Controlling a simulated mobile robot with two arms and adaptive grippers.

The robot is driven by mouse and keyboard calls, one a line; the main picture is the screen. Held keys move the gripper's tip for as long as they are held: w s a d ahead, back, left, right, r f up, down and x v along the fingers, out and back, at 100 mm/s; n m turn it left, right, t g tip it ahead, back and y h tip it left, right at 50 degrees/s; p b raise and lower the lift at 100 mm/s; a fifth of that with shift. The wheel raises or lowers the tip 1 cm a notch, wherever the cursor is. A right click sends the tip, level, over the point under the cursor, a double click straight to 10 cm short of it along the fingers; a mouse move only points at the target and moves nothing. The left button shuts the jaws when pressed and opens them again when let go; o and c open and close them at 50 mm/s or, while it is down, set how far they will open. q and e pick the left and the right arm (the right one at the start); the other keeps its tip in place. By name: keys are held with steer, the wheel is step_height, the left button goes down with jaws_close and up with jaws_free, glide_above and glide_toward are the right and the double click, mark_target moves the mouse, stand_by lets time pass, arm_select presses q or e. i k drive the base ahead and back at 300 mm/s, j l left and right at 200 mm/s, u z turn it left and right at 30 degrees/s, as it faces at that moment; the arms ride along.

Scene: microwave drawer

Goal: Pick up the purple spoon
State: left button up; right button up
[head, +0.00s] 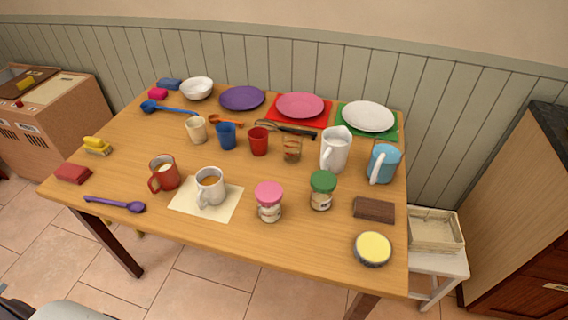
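The purple spoon (116,203) lies flat near the front left edge of the wooden table (240,232). Its handle points left and its bowl is at the right end. Nothing covers it. Neither of my grippers shows in the head view.
A dark red block (73,173) lies behind and left of the spoon. A red mug (164,173) stands behind and right of it, and a white mug (210,187) stands on a cream mat (233,205) to the right. Plates, cups, jugs and jars fill the rest. Bare wood surrounds the spoon.

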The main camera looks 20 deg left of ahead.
mark_target(136, 206)
steer(key=u, duration=1.85)
